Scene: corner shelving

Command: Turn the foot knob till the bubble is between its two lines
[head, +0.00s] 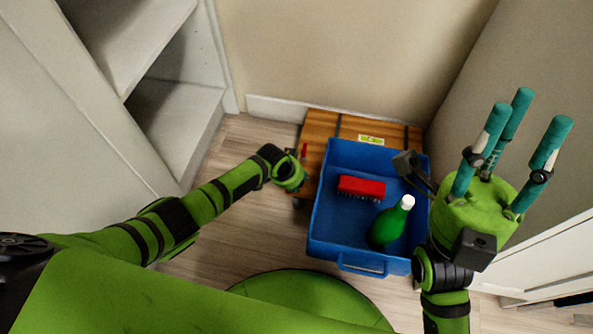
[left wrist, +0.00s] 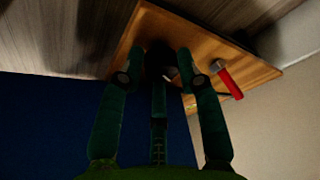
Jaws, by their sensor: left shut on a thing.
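A wooden board (head: 322,124) with dark straps lies low against the back wall. A yellow-green bubble level (head: 371,140) sits near its back edge; its bubble and lines are too small to read. My left gripper (head: 299,178) is at the board's left edge, its fingers largely hidden in the head view. In the left wrist view its fingers (left wrist: 165,70) are closed around a dark foot knob (left wrist: 158,58) by the wood, which is mostly in shadow. My right gripper (head: 520,125) is raised at the right, fingers spread and empty.
A red-handled piece (left wrist: 230,82) is close beside the left fingers. White shelving (head: 165,105) stands left; bare floor (head: 232,230) lies between.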

